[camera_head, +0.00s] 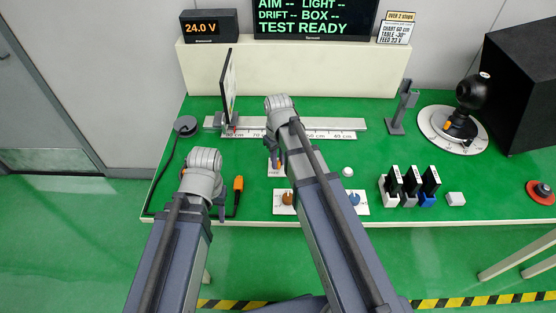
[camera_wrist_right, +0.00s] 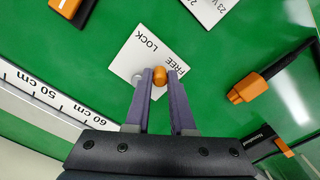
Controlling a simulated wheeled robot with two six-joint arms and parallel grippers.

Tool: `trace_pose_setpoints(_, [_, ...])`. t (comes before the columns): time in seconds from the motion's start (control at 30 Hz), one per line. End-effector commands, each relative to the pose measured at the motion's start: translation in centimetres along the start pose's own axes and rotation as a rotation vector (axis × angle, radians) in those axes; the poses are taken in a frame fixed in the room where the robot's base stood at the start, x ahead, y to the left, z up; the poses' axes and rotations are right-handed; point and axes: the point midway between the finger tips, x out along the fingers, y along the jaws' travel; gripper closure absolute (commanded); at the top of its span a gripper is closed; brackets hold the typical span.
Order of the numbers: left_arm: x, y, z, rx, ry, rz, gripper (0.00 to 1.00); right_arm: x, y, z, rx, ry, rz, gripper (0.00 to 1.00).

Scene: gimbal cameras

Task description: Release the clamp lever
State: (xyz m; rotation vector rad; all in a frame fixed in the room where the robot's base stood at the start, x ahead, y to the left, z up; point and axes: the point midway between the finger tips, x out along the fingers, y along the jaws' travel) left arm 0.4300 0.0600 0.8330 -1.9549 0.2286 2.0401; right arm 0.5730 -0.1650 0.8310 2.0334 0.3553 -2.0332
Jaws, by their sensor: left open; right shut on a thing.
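The clamp lever's orange knob (camera_wrist_right: 159,75) shows in the right wrist view, over a white plate (camera_wrist_right: 128,62) printed LOCK and FREE. The knob lies nearer the word FREE than LOCK. My right gripper (camera_wrist_right: 161,74) is shut on the knob, one finger on each side. In the head view my right gripper (camera_head: 274,160) reaches down at the plate, and the arm hides most of the lever. My left gripper (camera_head: 221,208) is open near the table's front edge, left of the lever, with its fingers hard to make out.
A scaled rail (camera_head: 345,125) with an upright panel (camera_head: 228,88) runs behind the lever. An orange connector (camera_head: 238,184) on a black cable lies beside my left gripper. Knob plates (camera_head: 362,208), a row of holders (camera_head: 409,190) and a round dial base (camera_head: 435,123) stand to the right.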

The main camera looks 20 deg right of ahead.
Motion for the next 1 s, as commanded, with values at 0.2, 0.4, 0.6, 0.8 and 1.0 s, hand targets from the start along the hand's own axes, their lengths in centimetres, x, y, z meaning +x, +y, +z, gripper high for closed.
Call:
trace_pose_setpoints(0.2, [0.01,0.00,0.00,0.000,0.000,0.000,0.53,0.01,0.00,0.01,0.000,0.000,0.000,1.00])
trace_pose_setpoints(0.4, [0.01,0.00,0.00,0.000,0.000,0.000,0.53,0.01,-0.15,-0.29,0.078,0.000,0.000,1.00])
trace_pose_setpoints(0.6, [0.01,0.00,0.00,0.000,0.000,0.000,0.53,0.01,-0.29,-0.56,0.179,0.000,0.000,1.00])
trace_pose_setpoints(0.8, [0.01,0.00,0.00,0.000,0.000,0.000,0.53,0.01,-0.31,-0.57,0.185,0.000,0.000,1.00])
trace_pose_setpoints(1.0, [0.01,0.00,0.00,0.000,0.000,0.000,0.53,0.01,-0.31,-0.57,0.184,0.000,0.000,0.65])
